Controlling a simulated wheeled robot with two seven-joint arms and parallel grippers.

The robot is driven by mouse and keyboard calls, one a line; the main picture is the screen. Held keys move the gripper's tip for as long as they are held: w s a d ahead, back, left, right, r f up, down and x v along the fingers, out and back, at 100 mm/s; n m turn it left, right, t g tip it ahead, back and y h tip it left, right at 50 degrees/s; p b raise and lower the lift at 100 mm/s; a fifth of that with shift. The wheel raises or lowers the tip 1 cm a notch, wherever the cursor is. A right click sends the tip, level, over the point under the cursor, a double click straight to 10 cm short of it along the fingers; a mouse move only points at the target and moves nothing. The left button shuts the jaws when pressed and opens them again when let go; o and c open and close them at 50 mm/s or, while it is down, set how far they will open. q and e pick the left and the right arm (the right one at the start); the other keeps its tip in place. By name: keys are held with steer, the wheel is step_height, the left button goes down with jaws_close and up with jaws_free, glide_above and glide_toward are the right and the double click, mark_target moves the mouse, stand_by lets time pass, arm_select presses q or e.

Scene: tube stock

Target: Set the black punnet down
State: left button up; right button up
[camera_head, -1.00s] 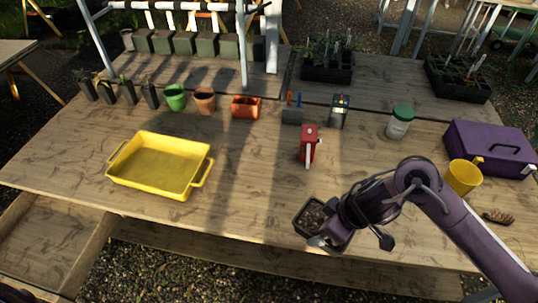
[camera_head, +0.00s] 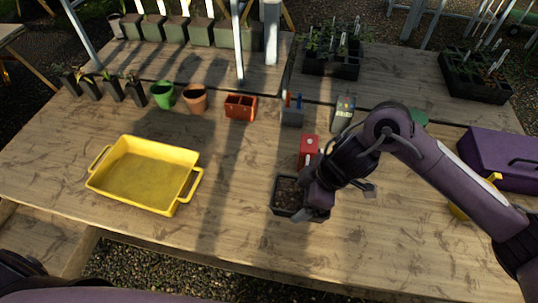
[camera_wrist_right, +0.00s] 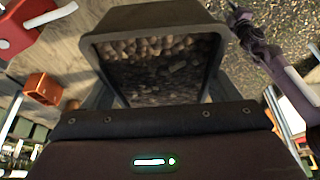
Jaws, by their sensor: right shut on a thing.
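The black punnet (camera_head: 283,209) is an open rectangular tray with brown pebble-like filling, near the table's front edge, just in front of the red box. My right gripper (camera_head: 312,200) is shut on its right side. In the right wrist view the punnet (camera_wrist_right: 150,18) fills the top middle, its filling in place. My left gripper does not show in the head view.
The red box (camera_head: 308,146) stands close behind the punnet. A yellow tray (camera_head: 146,176) lies left, with bare wood between. A purple case (camera_head: 500,160) is at right. The wooden table's (camera_head: 240,225) front edge is near.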

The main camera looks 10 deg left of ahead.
steer(key=f, duration=0.2)
steer(key=shift+w+f+b, duration=0.25)
steer(key=shift+f+b, duration=0.05)
steer(key=shift+f, duration=0.05)
steer(key=f+b, duration=0.2)
steer(key=f, duration=0.4)
steer(key=f+b, duration=0.2)
steer(key=f, duration=0.4)
steer(key=shift+s+f, duration=0.2)
steer(key=shift+f, duration=0.35)
step_height(320, 180, down, 4)
steer(key=shift+s+r+b, duration=0.1)
steer(key=shift+r+b, duration=0.15)
steer(key=shift+b, duration=0.25)
steer(key=shift+f, duration=0.25)
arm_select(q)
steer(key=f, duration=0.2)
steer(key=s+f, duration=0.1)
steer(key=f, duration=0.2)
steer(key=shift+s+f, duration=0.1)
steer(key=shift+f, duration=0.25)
